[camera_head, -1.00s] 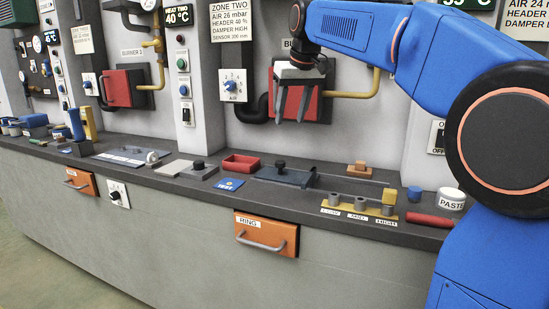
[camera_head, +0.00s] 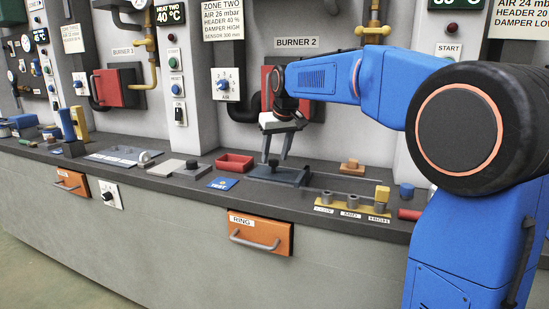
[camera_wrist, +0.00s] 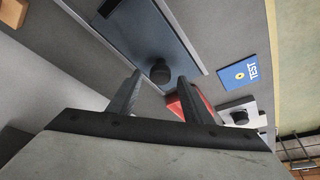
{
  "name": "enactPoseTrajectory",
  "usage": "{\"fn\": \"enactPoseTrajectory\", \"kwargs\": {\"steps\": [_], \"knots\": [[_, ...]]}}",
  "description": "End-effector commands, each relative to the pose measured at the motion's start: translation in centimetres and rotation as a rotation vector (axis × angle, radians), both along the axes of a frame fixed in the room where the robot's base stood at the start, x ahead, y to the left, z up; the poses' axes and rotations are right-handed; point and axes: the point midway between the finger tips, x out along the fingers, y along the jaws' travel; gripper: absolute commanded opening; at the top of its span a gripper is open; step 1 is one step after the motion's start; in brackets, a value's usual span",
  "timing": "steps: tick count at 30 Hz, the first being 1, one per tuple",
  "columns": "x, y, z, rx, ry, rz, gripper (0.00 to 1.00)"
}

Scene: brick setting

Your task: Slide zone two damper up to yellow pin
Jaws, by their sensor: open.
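The zone two damper is a dark blue-grey plate (camera_head: 290,178) with a black knob (camera_head: 273,164), lying in a long slot in the bench. It also shows in the wrist view as a plate (camera_wrist: 145,35) and knob (camera_wrist: 160,72). My gripper (camera_head: 276,157) is open, pointing down just above the knob. In the wrist view the knob appears between its fingertips (camera_wrist: 159,78); I cannot tell whether they touch it. The yellow pin (camera_head: 382,193) stands at the right end of a yellow strip (camera_head: 338,208), above the HIGH label (camera_head: 378,218). Grey pegs stand above LOW and MID.
The slot (camera_head: 335,182) is clear right of the plate. An orange-brown block (camera_head: 352,166) stands behind it. A red tray (camera_head: 234,162), a blue TEST card (camera_head: 222,184) and another black-knobbed plate (camera_head: 190,170) are to the left. A blue cylinder (camera_head: 406,190) stands at the right.

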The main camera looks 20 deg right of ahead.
Motion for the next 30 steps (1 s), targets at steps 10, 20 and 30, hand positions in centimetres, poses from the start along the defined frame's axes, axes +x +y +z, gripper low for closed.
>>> {"fn": "enactPoseTrajectory", "kwargs": {"steps": [10,20,30], "knots": [[0.6,0.11,-1.47,0.0,0.0,0.0,0.45],[0.59,0.1,-1.45,0.0,-0.001,0.0,0.07],[-0.09,-0.81,-1.42,0.001,-0.001,-0.001,0.0]]}}
